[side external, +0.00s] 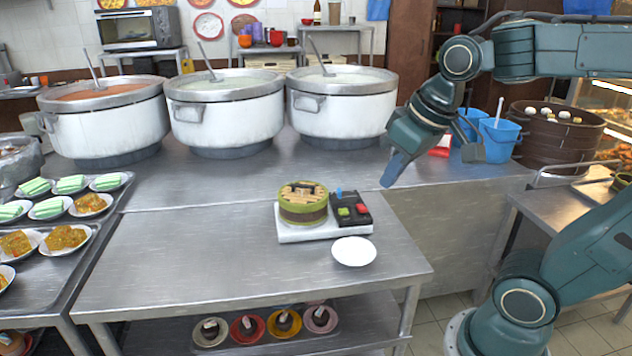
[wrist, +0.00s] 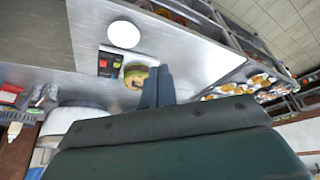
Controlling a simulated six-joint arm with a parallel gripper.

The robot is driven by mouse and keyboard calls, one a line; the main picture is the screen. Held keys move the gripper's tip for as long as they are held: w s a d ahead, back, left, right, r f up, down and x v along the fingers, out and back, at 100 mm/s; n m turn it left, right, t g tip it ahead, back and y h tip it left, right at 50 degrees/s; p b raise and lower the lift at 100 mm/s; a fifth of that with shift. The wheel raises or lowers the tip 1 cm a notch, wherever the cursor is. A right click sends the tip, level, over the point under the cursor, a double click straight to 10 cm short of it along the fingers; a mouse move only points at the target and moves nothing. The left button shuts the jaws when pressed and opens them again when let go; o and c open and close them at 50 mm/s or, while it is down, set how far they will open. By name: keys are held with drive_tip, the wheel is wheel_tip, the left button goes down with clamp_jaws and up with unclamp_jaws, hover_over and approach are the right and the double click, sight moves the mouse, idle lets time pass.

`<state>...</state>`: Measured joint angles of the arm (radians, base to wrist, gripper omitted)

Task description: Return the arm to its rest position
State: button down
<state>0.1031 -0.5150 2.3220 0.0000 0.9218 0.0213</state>
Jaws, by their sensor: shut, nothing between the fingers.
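My gripper (side external: 392,170) is shut and empty, held in the air above the steel table's right end, pointing down and to the left. Its closed fingers also show in the wrist view (wrist: 157,87). The gripper is to the right of and above a round green-rimmed basket (side external: 303,205) and apart from it. The basket sits on a white base beside a black panel (side external: 350,208) with a red and a green button. In the wrist view the basket (wrist: 136,76) is partly hidden behind the fingers.
Several large stockpots (side external: 226,110) stand along the back counter. A white plate (side external: 354,251) lies in front of the panel. Blue buckets (side external: 499,138) and a brown steamer (side external: 553,140) stand behind my arm at right. Trays of plated food (side external: 68,207) are at left. The front table's left part is clear.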

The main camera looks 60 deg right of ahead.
drive_tip(key=s+a+f+n, duration=0.1)
drive_tip(key=s+a+f, duration=0.1)
drive_tip(key=s, duration=0.3)
drive_tip(key=shift+s+a+t+y, duration=0.2)
drive_tip(key=shift+s+t+y, duration=0.1)
drive_tip(key=shift+s+t, duration=0.1)
